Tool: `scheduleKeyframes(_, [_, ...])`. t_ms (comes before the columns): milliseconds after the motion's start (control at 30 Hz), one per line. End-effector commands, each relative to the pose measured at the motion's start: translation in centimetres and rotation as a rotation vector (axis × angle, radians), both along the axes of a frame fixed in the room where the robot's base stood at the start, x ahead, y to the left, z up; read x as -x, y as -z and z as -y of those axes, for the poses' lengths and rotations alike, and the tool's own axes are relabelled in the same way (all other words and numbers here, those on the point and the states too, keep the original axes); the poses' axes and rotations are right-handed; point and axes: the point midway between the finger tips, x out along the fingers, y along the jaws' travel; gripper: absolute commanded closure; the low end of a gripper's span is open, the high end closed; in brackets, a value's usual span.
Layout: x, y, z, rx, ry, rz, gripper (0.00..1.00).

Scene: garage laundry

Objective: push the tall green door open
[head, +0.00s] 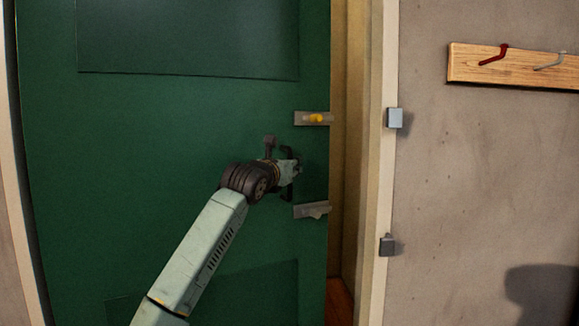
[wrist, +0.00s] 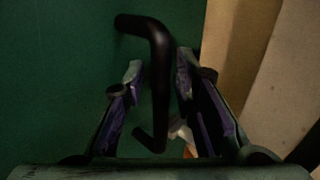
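The tall green door (head: 150,130) fills the left half of the head view. Its right edge stands a little back from the frame, with a narrow gap and a strip of brown floor showing low down. A black bar handle (head: 287,190) is near that edge, partly hidden by my gripper (head: 292,168). In the wrist view the handle (wrist: 160,85) passes between the two fingers of my gripper (wrist: 158,65). The fingers are apart, with space visible beside the bar, so my gripper looks open around it. Contact cannot be told.
An upper bolt with a yellow knob (head: 316,118) and a lower bolt (head: 313,210) sit on the door, apart from the metal keepers (head: 395,118) and (head: 387,245) on the pale frame (head: 378,180). A wooden hook rack (head: 515,67) hangs on the right wall.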

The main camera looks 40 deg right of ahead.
Motion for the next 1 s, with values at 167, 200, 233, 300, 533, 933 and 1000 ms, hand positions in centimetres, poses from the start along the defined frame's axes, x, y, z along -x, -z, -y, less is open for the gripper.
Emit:
scheduleKeyframes(167, [0.0,0.0,0.0,-0.001,0.001,-0.001,0.67])
scheduleKeyframes(200, [0.0,0.0,0.0,-0.001,0.001,-0.001,0.67])
scheduleKeyframes(233, [0.0,0.0,0.1,-0.001,0.001,-0.001,0.67])
scheduleKeyframes(300, [0.0,0.1,0.1,-0.001,0.001,-0.001,0.67])
scheduleKeyframes(533, [0.8,0.1,-1.3,-0.001,0.0,0.002,0.67])
scheduleKeyframes(933, [5.1,0.1,-8.2,0.0,-0.001,0.001,0.67])
scheduleKeyframes(1000, [5.6,0.1,-9.0,-0.001,0.0,0.001,0.67])
